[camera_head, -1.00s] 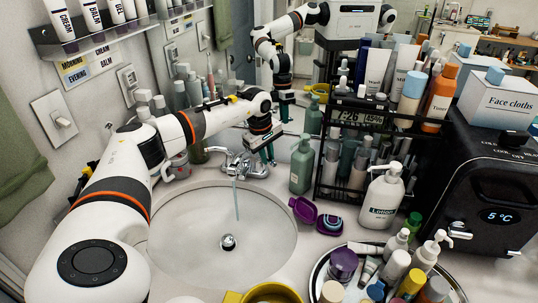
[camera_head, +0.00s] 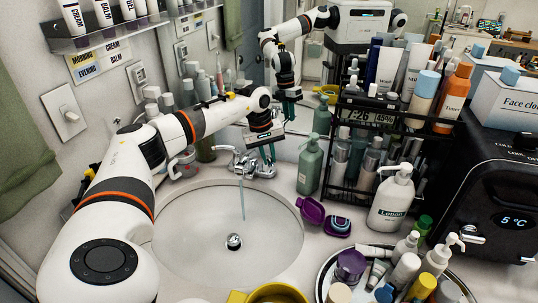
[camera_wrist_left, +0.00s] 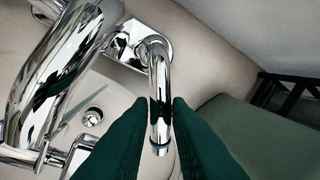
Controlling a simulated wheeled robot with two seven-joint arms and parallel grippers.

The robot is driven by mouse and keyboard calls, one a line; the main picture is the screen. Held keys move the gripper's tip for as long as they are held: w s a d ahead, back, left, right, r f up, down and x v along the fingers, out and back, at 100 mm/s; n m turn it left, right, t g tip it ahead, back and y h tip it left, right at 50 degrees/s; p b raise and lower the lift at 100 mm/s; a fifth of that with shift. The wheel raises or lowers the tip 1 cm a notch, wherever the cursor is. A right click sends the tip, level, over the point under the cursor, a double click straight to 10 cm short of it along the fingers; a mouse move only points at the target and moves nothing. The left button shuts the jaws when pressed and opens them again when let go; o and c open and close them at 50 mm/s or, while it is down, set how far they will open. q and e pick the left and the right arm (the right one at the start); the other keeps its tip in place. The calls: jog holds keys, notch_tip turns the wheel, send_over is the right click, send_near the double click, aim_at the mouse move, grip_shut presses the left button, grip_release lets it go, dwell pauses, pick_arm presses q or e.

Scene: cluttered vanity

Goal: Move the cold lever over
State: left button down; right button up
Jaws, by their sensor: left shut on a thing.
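The chrome faucet (camera_head: 238,157) stands at the back rim of the sink, and water runs from its spout. The cold lever (camera_wrist_left: 160,90) is a curved chrome handle with a blue ring near its end, at the faucet's right side in the head view. My left gripper (camera_head: 268,156) reaches over the sink's back edge to this lever. In the left wrist view its two dark green fingers (camera_wrist_left: 161,112) are shut on the lever, one on each side. The fingers partly hide the lever in the head view. My right gripper is not in view.
The white sink basin (camera_head: 200,255) lies below the faucet. A green pump bottle (camera_head: 310,165) stands close to the right of my left gripper. A lotion bottle (camera_head: 391,200), a purple container (camera_head: 311,211) and a crowded black rack (camera_head: 340,188) stand farther right.

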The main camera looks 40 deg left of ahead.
pick_arm(q)
jog(key=shift+r, duration=0.1)
jog(key=c, duration=1.3)
grip_release()
jog(key=shift+c, duration=0.2)
notch_tip(320, 180, up, 12)
jog(key=s+a+b, duration=0.1)
jog(key=s, duration=0.1)
jog(key=shift+b, duration=0.3)
jog(key=shift+w+a, duration=0.1)
